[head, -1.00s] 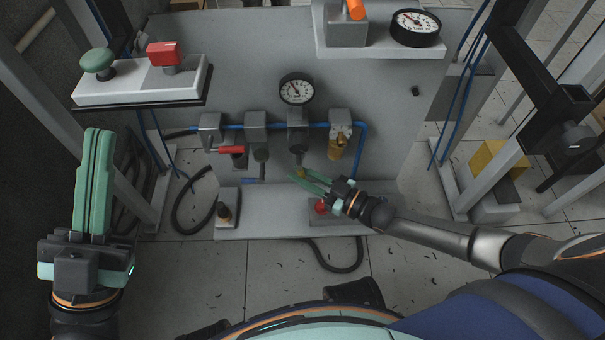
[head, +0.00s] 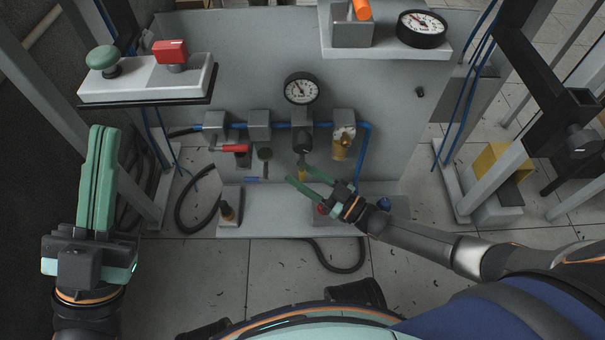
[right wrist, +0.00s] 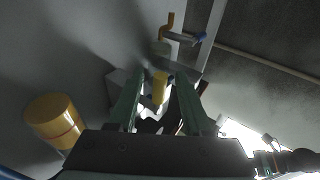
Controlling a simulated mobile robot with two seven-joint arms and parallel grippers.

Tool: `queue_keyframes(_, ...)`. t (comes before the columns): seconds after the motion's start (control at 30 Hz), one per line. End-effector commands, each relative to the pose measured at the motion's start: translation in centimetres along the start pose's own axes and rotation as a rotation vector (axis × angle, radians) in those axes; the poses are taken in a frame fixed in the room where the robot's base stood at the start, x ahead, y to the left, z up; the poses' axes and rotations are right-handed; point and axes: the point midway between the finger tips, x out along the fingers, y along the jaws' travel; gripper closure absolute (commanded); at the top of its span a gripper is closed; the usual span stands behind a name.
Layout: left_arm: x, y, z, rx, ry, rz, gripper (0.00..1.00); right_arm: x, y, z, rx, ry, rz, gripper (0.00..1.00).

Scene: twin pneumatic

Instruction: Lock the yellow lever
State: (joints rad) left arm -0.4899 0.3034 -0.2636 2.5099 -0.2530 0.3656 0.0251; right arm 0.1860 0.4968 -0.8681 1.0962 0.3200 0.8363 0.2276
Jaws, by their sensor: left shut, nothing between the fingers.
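The yellow lever (head: 302,174) hangs below the third block of the pipe row, under the gauge. In the right wrist view, a yellow piece (right wrist: 159,88), apparently the lever, shows between the green fingers. My right gripper (head: 298,174) is open, its fingertips on either side of the lever in the head view. In the right wrist view, gaps show between the yellow piece and the fingers (right wrist: 158,95); contact is hard to tell. My left gripper (head: 104,130) is shut and empty, pointing up at the far left, well away from the lever.
A red-handled valve (head: 230,148) and a dark valve (head: 265,154) are left of the lever. A brass bowl (head: 342,149) is close on the right. A red button (head: 321,209) is under my right gripper. A gauge (head: 301,88) is above.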

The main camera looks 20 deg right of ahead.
Motion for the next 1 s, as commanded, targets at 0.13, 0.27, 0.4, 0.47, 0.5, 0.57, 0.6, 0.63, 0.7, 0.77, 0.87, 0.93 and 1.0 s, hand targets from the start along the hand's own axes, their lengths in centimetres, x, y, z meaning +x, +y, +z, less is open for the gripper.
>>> queue_keyframes(0.13,0.0,0.0,0.0,0.0,0.0,0.0,1.0,0.0,0.0,0.0,0.0,-0.001,0.0,0.5)
queue_keyframes(0.27,0.1,0.0,-0.1,0.0,0.0,0.0,1.0,-0.3,0.0,0.0,0.0,-0.002,0.0,0.5)
queue_keyframes(0.4,0.4,-0.2,-0.5,-0.003,0.001,-0.002,1.0,-2.0,0.0,-0.1,0.0,-0.004,0.001,0.5)
queue_keyframes(0.47,0.6,-0.4,-0.7,-0.006,0.002,-0.003,1.0,-3.2,0.0,-0.1,0.0,-0.005,0.001,0.5)
queue_keyframes(0.5,0.7,-0.5,-0.8,-0.008,0.003,-0.004,1.0,-4.1,0.0,-0.1,0.0,-0.007,0.002,0.5)
queue_keyframes(0.57,0.9,-0.6,-1.1,-0.011,0.005,-0.006,1.0,-5.5,0.0,-0.1,0.0,-0.007,0.002,0.5)
queue_keyframes(0.6,1.0,-0.7,-1.2,-0.013,0.006,-0.007,1.0,-6.4,0.0,0.0,0.0,-0.007,0.002,0.5)
queue_keyframes(0.63,1.1,-0.7,-1.2,-0.014,0.007,-0.008,1.0,-7.0,0.0,-0.1,-0.001,-0.006,0.002,0.5)
queue_keyframes(0.7,1.2,-0.8,-1.4,-0.016,0.008,-0.009,1.0,-8.5,0.0,-0.1,-0.001,-0.005,0.001,0.5)
queue_keyframes(0.77,1.3,-0.9,-1.5,-0.016,0.009,-0.01,1.0,-9.6,0.0,0.0,0.0,-0.005,0.001,0.5)
queue_keyframes(0.87,1.3,-1.0,-1.6,-0.015,0.011,-0.011,1.0,-11.1,0.0,0.0,0.0,-0.003,0.001,0.5)
queue_keyframes(0.93,1.4,-1.1,-1.7,-0.014,0.012,-0.011,1.0,-11.8,0.0,0.0,0.0,-0.003,0.001,0.5)
queue_keyframes(1.0,1.4,-1.1,-1.7,-0.014,0.013,-0.01,1.0,-12.2,0.0,0.0,0.0,-0.001,0.0,0.5)
